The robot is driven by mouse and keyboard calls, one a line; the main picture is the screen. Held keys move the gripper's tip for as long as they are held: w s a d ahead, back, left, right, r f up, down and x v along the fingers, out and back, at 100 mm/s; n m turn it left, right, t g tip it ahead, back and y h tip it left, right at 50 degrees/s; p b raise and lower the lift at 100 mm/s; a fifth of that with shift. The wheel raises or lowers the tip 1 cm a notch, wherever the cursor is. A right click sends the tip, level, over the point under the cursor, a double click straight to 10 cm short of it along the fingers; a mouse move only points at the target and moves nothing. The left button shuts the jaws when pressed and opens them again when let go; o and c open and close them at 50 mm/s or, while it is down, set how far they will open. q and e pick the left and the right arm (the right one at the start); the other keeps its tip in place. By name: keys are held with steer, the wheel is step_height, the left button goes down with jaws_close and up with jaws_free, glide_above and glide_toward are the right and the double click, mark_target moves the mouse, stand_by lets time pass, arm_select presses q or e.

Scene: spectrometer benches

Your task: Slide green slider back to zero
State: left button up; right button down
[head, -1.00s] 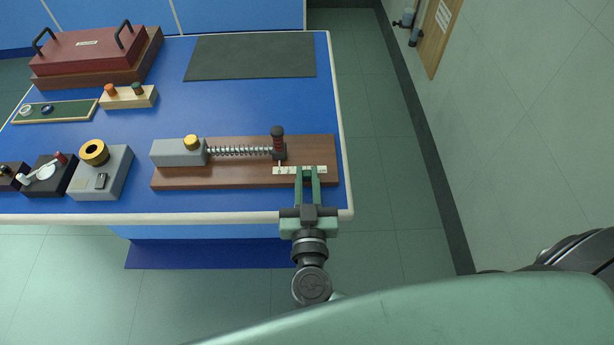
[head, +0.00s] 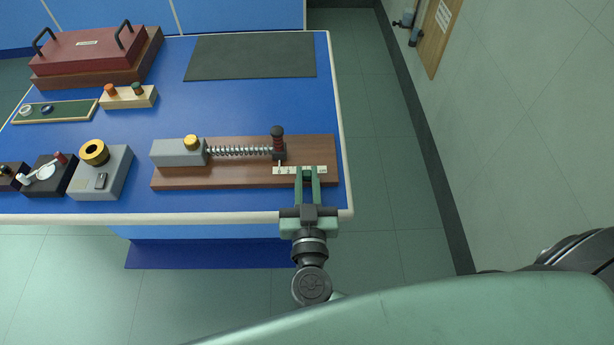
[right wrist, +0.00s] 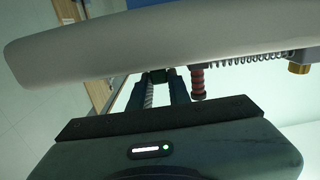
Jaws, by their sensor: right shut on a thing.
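The spring apparatus has a brown wooden base (head: 230,178) near the front right corner of the blue bench. A white scale strip (head: 285,170) with dark marks lies along its front right part. The small dark green slider (head: 308,174) sits at the strip, right of its middle and mostly hidden by the fingers. My right gripper (head: 307,171) reaches over the bench's front edge and is shut on the slider. In the right wrist view the green slider (right wrist: 157,75) shows between the two fingers. My left gripper is not in view.
A coil spring (head: 240,151) runs from a grey block (head: 178,153) to a red-and-black upright handle (head: 278,144), just left of and behind the gripper. A grey box with a yellow ring (head: 100,172) stands further left.

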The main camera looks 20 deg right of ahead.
mark_target(277, 190)
steer(key=shift+a+r, duration=0.1)
steer(key=shift+a, duration=0.15)
steer(key=a+p, duration=0.1)
steer(key=a, duration=0.1)
steer(key=w+a+p, duration=0.1)
steer(key=a, duration=0.1)
steer(key=a+p, duration=0.1)
steer(key=shift+w+a, duration=0.35)
steer(key=shift+a, duration=0.05)
steer(key=shift+d, duration=0.1)
steer(key=c, duration=1.6)
jaws_free()
steer(key=shift+o, duration=1.4)
steer(key=shift+a, duration=0.2)
